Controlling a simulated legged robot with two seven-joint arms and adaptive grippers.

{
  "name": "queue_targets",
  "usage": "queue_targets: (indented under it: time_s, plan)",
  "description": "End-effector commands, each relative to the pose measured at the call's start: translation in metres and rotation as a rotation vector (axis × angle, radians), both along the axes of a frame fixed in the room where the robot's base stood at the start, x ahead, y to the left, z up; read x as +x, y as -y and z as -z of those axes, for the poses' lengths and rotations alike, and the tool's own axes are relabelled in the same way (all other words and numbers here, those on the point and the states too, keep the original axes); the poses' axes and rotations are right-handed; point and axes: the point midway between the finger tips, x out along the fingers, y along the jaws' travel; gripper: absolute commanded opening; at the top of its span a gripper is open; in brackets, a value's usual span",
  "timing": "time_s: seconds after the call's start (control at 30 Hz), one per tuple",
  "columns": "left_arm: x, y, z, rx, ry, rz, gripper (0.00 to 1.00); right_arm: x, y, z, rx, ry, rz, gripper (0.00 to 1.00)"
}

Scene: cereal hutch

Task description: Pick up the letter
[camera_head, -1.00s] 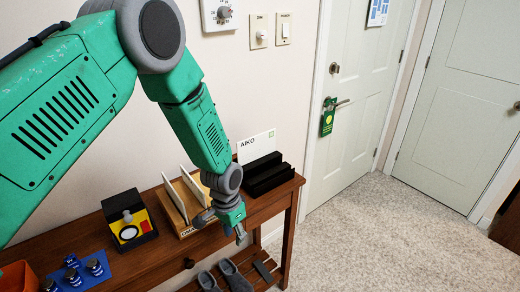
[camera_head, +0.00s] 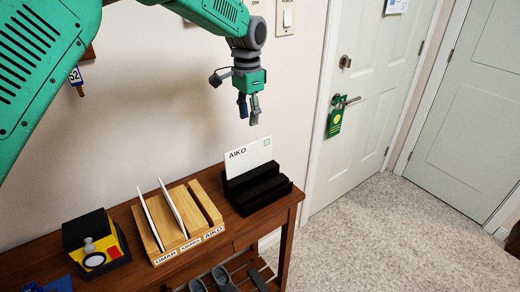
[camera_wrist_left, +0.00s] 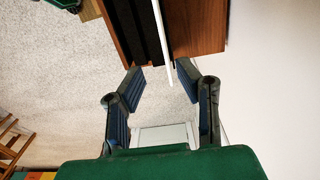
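The letter (camera_head: 249,157) is a white card marked AIKO, standing upright in a black slotted holder (camera_head: 262,193) at the right end of the wooden table. My left gripper (camera_head: 249,108) hangs above the letter, fingers pointing down, open and empty. In the left wrist view, the two fingers (camera_wrist_left: 160,72) are spread, and the letter's thin white edge (camera_wrist_left: 162,38) lies between their directions, ahead of the tips. The fingers look apart from the letter. My right gripper is not in view.
A wooden sorter (camera_head: 178,217) left of the holder has name labels, with white cards in two slots and the AIKO slot empty. A black and yellow box (camera_head: 95,242) stands farther left. The wall is close behind; a door (camera_head: 365,95) is at the right.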

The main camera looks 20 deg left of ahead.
Motion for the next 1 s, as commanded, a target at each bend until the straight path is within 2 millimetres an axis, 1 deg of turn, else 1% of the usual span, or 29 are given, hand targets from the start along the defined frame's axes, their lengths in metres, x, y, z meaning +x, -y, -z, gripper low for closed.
queue_targets:
  time_s: [0.07,0.13,0.27,0.4,0.5,0.77,1.0]
  plan:
    - [-0.001,0.000,-0.001,0.000,-0.001,0.001,0.29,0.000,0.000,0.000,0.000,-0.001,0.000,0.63]
    - [-0.001,0.000,0.005,0.002,-0.001,0.001,0.29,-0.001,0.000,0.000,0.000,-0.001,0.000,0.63]
    - [-0.002,0.001,0.030,0.002,-0.003,0.001,0.29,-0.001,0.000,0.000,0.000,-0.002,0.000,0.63]
    - [0.000,0.002,0.059,0.003,-0.007,0.001,0.29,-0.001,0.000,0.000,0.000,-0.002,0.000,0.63]
    - [0.001,0.002,0.074,0.002,-0.006,0.001,0.29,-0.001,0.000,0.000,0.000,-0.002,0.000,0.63]
    - [0.000,-0.001,0.094,0.001,-0.004,0.000,0.29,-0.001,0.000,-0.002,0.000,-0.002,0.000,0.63]
    - [0.002,-0.003,0.129,0.002,-0.003,0.002,0.29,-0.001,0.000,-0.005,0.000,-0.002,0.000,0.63]
